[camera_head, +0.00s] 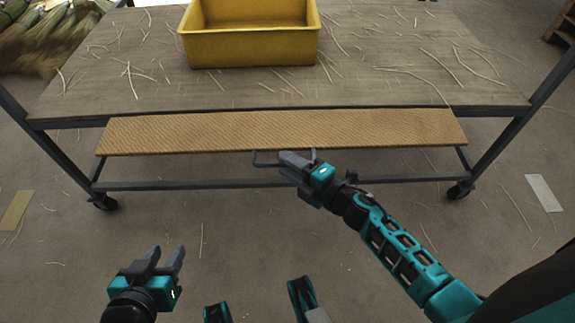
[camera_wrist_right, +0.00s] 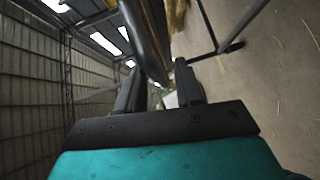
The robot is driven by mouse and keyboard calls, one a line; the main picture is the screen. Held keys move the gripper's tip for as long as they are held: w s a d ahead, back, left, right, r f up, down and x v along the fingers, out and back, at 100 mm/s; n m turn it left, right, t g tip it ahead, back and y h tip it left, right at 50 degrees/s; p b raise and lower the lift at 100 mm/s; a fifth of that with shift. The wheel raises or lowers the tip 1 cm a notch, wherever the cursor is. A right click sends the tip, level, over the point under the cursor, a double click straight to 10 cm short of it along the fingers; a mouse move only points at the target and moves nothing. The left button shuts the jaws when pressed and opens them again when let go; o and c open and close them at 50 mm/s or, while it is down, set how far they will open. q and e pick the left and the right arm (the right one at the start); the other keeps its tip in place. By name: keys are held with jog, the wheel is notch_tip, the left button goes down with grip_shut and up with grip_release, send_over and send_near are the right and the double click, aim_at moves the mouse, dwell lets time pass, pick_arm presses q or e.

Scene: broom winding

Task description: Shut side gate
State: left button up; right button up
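The side gate appears to be the long tan woven panel (camera_head: 380,130) along the cart's front edge. It is swung outward and down from the deck. A thin dark handle (camera_head: 256,160) sticks out from the middle of its lower edge. My right gripper (camera_head: 288,163) is at this handle. In the right wrist view its two fingers (camera_wrist_right: 160,88) stand apart, with a dark bar (camera_wrist_right: 145,40) reaching between them; I cannot tell if they touch it. My left gripper (camera_head: 168,258) is open and empty, low at the left, away from the cart.
The cart's wooden deck (camera_head: 150,85) carries a yellow bin (camera_head: 250,52) and scattered straw. Dark posts and caster wheels (camera_head: 105,202) stand at both front corners. Straw bundles (camera_head: 45,45) lie behind at the left. The floor before the cart is mostly clear.

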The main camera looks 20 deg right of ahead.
jog(key=shift+w+a, duration=0.25)
jog(key=shift+w, duration=0.15)
grip_shut()
dwell(0.4)
